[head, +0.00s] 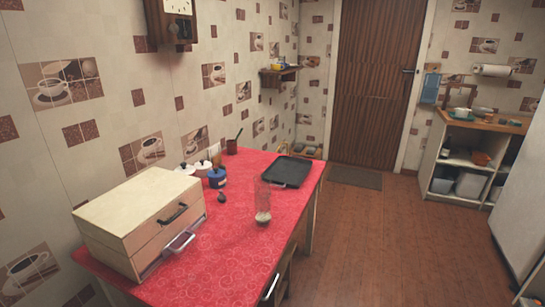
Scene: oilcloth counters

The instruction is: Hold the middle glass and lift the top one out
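A tall, see-through stack of glasses (263,198) stands upright on the red oilcloth table (230,262), near its right edge. The glass looks reddish against the cloth, and something pale shows at its bottom (263,218). The single glasses are too small and clear to tell apart, so I cannot make out the middle one or the top one. Neither of my grippers shows in the head view, and nothing is seen touching the stack.
A wooden drawer box (140,215) fills the table's left end. A black tray (287,171) lies behind the stack. A blue pot (217,178), a dark small item (222,197) and a brown cup (231,146) stand left of it. Cloth around the stack is clear.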

